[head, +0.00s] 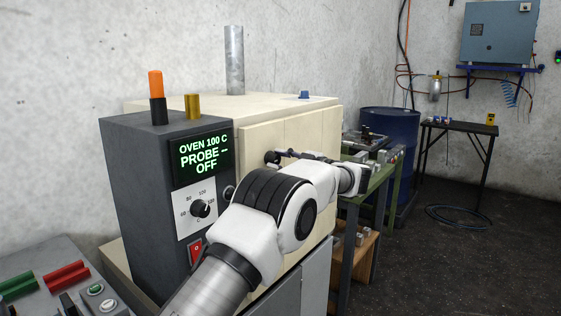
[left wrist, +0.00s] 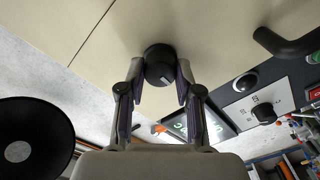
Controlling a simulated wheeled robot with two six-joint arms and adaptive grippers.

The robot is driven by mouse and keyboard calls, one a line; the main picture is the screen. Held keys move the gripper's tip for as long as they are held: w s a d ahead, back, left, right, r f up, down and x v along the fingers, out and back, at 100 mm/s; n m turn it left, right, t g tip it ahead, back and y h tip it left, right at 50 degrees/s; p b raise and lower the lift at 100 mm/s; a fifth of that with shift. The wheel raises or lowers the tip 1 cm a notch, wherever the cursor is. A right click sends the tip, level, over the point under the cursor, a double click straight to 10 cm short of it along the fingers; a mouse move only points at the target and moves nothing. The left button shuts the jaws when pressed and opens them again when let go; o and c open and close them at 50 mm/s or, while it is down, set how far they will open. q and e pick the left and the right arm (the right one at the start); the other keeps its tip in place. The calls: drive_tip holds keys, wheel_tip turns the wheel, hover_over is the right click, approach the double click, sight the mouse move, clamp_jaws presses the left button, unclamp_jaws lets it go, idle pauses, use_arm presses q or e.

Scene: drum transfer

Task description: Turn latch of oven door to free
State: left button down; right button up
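The oven (head: 290,135) is a cream box with its front door facing right. A round black knob on the door, which I take for the latch, shows in the left wrist view (left wrist: 159,62). My left gripper (left wrist: 160,72) has one finger on each side of this knob, with narrow gaps seeming to show between fingers and knob. In the head view, my left gripper (head: 283,155) is at the door front, partly hidden by my own arm. How far the latch is turned cannot be told. My right gripper is not in view.
A grey control box (head: 150,190) with a lit display reading OVEN 100 C, PROBE, OFF stands left of the door. A black curved handle (left wrist: 287,43) juts from the oven front. A green bench (head: 378,180) and blue drum (head: 395,130) stand beyond. The floor at right is mostly clear.

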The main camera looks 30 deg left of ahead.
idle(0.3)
use_arm(q)
drive_tip(key=n+b, duration=0.3)
drive_tip(key=n, duration=0.1)
drive_tip(key=shift+f, duration=0.25)
drive_tip(key=n+b, duration=0.4)
drive_tip(key=n, duration=0.1)
drive_tip(key=n+b, duration=0.3)
drive_tip(key=n, duration=0.2)
drive_tip(key=shift+n+b, duration=0.8)
drive_tip(key=shift+n, duration=1.2)
drive_tip(key=c, duration=0.8)
unclamp_jaws()
